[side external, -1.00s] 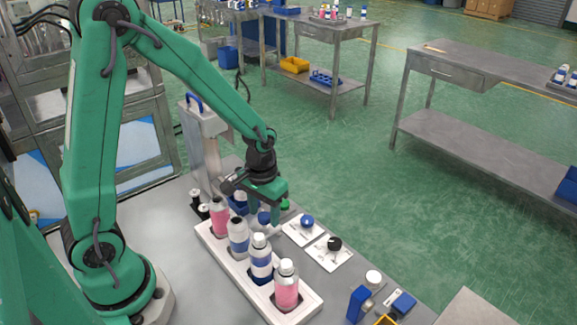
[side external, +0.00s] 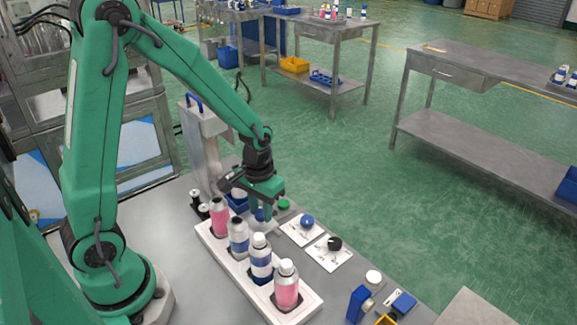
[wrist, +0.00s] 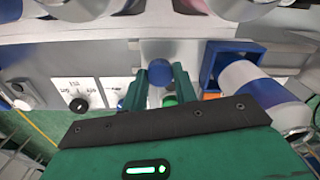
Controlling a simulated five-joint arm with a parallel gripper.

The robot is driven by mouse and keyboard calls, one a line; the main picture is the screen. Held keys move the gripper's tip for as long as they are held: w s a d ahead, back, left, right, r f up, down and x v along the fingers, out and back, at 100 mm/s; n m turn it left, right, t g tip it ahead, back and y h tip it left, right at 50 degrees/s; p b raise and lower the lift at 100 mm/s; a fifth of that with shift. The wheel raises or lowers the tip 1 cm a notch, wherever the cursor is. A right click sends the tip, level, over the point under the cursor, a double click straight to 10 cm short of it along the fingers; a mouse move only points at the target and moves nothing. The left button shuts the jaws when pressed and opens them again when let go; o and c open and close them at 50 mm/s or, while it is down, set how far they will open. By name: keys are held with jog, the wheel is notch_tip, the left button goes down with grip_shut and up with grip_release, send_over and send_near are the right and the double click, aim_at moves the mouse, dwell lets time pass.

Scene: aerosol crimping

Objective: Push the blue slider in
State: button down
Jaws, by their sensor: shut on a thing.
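The blue slider knob (side external: 260,215) is a round blue ball behind the bottle tray. It also shows in the wrist view (wrist: 160,72). My gripper (side external: 262,216) reaches down over it, with its green fingers (wrist: 160,82) on either side of the knob. The gripper is shut on the knob. The slider's base and track are mostly hidden by the fingers and bottles.
A white tray (side external: 213,247) with several bottles stands in front of the gripper. A green button (side external: 284,204), a blue dial (side external: 307,221) and a black dial (side external: 334,243) are to the right. A grey press column (side external: 211,160) stands behind, left.

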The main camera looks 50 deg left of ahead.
jog(key=shift+w+a+r, duration=0.1)
jog(key=shift+w+a, duration=0.05)
jog(key=shift+a, duration=5.6)
jog(key=c, duration=1.2)
grip_release()
jog(key=shift+o, duration=0.5)
jog(key=shift+d, duration=0.2)
